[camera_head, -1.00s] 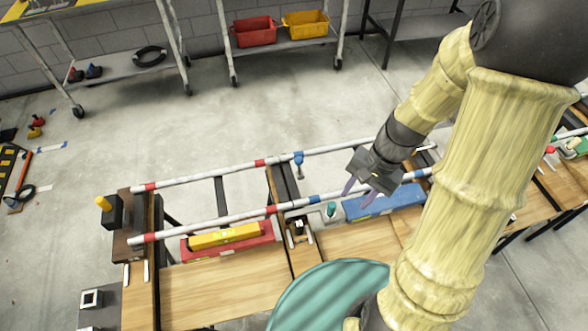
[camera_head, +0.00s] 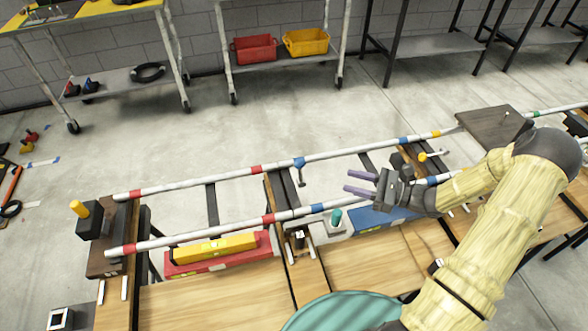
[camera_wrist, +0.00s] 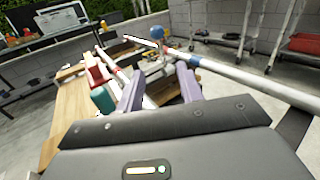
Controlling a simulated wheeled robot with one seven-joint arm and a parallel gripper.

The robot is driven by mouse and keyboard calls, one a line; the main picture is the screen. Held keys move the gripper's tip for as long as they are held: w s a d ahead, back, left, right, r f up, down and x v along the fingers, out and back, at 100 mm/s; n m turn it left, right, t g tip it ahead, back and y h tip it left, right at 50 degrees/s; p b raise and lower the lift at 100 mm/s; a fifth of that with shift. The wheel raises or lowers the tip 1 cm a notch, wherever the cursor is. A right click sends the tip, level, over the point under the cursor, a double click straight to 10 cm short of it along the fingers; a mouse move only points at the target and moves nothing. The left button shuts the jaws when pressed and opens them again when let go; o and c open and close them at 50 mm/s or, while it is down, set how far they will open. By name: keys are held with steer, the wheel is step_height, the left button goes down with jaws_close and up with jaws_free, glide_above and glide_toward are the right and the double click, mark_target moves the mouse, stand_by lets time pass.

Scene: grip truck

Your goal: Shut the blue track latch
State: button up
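The blue track latch (camera_head: 299,163) sits on the far white rail in the head view, with a grey part hanging below its blue part. In the wrist view a blue knob (camera_wrist: 157,32), which looks like the latch's, shows ahead, just above and between my fingers. My gripper (camera_head: 347,181) is right of the latch and apart from it. Its purple fingers point left towards it, open with nothing between them. In the wrist view the gripper (camera_wrist: 160,83) also shows a clear gap between its fingers. Whether the latch is fully open cannot be told.
Two white rails with coloured bands run across the bench; the near rail (camera_head: 205,233) passes close to my gripper. A yellow latch (camera_head: 422,157) is to the right. A red toolbox (camera_head: 215,262), a yellow level (camera_head: 215,248) and a blue box (camera_head: 375,220) lie nearer.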

mark_target(300, 172)
steer(key=x, duration=1.7)
steer(key=shift+a+f, duration=0.1)
steer(key=shift+a, duration=0.15)
